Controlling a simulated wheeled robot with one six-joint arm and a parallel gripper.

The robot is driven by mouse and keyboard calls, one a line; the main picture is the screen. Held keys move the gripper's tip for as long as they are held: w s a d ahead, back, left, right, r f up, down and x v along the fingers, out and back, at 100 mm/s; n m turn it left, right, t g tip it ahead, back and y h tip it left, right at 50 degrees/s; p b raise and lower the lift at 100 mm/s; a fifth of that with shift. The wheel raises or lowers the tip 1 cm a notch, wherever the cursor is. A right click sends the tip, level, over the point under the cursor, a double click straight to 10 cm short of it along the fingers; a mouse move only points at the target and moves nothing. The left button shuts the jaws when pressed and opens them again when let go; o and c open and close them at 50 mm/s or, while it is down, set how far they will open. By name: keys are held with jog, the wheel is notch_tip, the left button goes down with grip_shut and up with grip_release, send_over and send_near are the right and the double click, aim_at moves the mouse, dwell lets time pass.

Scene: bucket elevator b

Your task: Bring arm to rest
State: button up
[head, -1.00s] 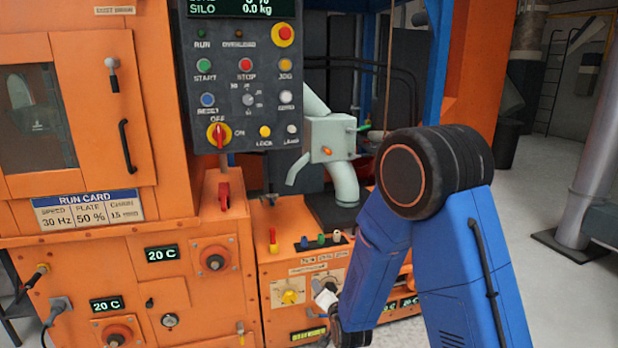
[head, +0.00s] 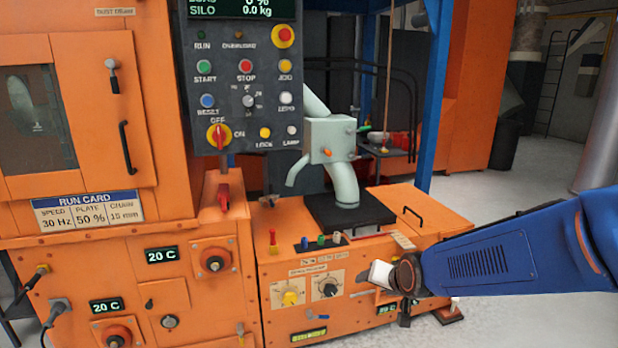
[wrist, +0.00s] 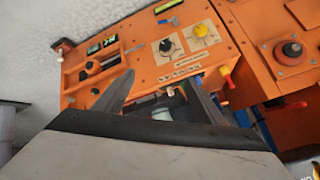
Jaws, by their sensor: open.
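My arm (head: 500,258) reaches in from the right edge of the head view, low over the orange machine's right side. My gripper is at its left end, near the front of the low orange box (head: 420,230); its fingers are small and hard to make out there. In the wrist view my gripper (wrist: 160,95) shows two grey fingers spread apart with nothing between them. Beyond them is the box's panel with a black knob (wrist: 166,46) and a yellow knob (wrist: 201,30). I cannot tell whether the gripper touches anything.
The control box (head: 245,95) with buttons and a red-yellow switch (head: 219,136) hangs at upper centre. A pale spout (head: 332,140) stands on the low box. A blue post (head: 433,95) rises behind. Grey floor (head: 500,180) is clear at the right.

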jog(key=s+d+r+n+g, duration=0.1)
jog(key=s+d+r, duration=0.1)
jog(key=s, duration=0.7)
jog(key=s+d+r+n+g+h, duration=0.1)
jog(key=s+d+r, duration=0.1)
jog(key=s+d, duration=0.3)
jog(key=s+d+r+n+g+h, duration=0.1)
jog(key=s+d, duration=0.3)
jog(key=s, duration=0.9)
jog(key=shift+s+r+g, duration=0.25)
jog(key=shift+r+g, duration=0.25)
jog(key=shift+r, duration=0.4)
